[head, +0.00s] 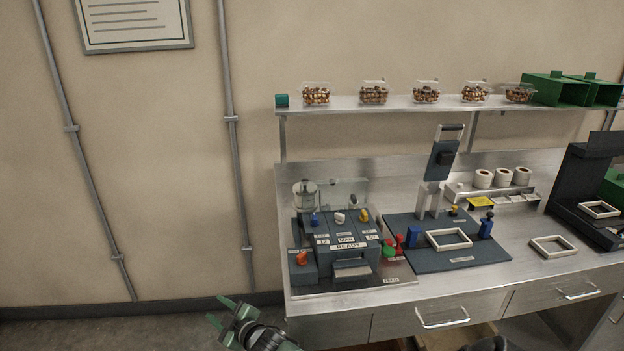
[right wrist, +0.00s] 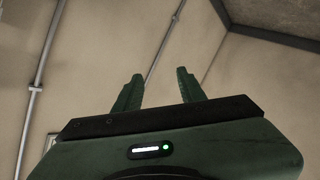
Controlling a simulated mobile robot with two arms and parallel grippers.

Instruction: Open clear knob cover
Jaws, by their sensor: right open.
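The dark blue machine (head: 335,242) stands at the left end of the steel bench, with blue, white and yellow knobs on its top and an orange-red knob (head: 301,258) on a box at its left side. A clear, see-through panel (head: 345,187) stands behind the knobs; I cannot tell for certain whether it is the knob cover or how it is hinged. My right gripper (head: 220,311) is low and left of the bench, apart from the machine. Its green fingers are spread and empty, also in the right wrist view (right wrist: 158,88). My left gripper is not in view.
A sealing press (head: 445,258) with a white frame stands right of the machine. Red and green buttons (head: 389,247) sit between them. A shelf (head: 400,104) above holds filled clear trays. Drawer handles (head: 442,318) stick out at the bench front.

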